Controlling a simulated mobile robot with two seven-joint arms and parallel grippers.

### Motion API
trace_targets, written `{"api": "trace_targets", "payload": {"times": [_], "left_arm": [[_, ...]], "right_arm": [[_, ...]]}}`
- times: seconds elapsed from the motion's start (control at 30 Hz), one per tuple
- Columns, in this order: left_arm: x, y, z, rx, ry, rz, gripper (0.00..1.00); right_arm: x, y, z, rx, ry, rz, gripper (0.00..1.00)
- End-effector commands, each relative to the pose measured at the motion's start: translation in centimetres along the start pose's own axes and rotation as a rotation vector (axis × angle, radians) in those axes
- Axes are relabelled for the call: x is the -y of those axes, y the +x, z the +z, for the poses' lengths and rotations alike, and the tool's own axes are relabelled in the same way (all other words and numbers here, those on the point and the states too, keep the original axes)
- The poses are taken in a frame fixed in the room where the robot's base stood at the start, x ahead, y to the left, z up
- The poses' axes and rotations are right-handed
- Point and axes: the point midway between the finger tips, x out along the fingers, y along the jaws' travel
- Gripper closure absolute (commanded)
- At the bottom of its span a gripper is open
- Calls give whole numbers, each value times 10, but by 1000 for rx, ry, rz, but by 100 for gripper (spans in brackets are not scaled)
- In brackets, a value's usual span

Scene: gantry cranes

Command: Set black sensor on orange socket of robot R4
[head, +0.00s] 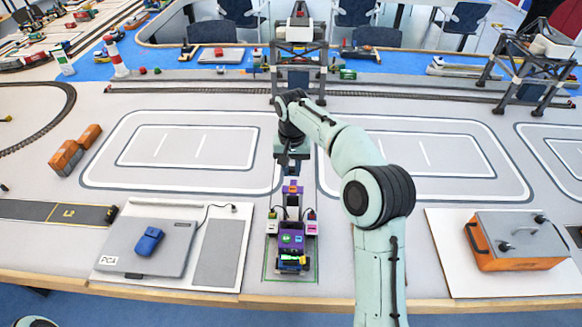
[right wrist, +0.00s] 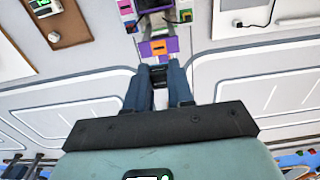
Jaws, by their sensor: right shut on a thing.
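The small robot (head: 290,241), with a purple body, stands on an outlined pad near the table's front edge; I cannot read an R4 label. A purple block with an orange patch, seemingly the orange socket (head: 292,188), is at its far end; it also shows in the right wrist view (right wrist: 158,47). My right gripper (head: 291,165) points down just beyond that block. In the right wrist view (right wrist: 160,72) its blue-grey fingers are shut on a small black piece, seemingly the black sensor (right wrist: 159,77). Whether the sensor touches the block is unclear. My left gripper is out of view.
Left of the small robot are a grey laptop (head: 148,246) with a blue mouse (head: 149,241) on it. An orange case with a grey lid (head: 515,240) is at the right. Gantry cranes (head: 300,50) stand at the back. The white-lined table areas are mostly clear.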

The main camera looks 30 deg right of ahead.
Motion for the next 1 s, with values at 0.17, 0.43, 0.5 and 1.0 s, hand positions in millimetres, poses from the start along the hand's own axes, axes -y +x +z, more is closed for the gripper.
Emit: {"api": "trace_targets", "payload": {"times": [0.17,0.43,0.5,1.0], "left_arm": [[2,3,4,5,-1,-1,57],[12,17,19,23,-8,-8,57],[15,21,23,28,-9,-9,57],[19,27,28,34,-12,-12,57]], "right_arm": [[-1,13,1,4,0,2,100],[-1,42,2,6,0,3,100],[-1,48,2,5,1,2,100],[0,59,0,0,0,-1,100]]}}
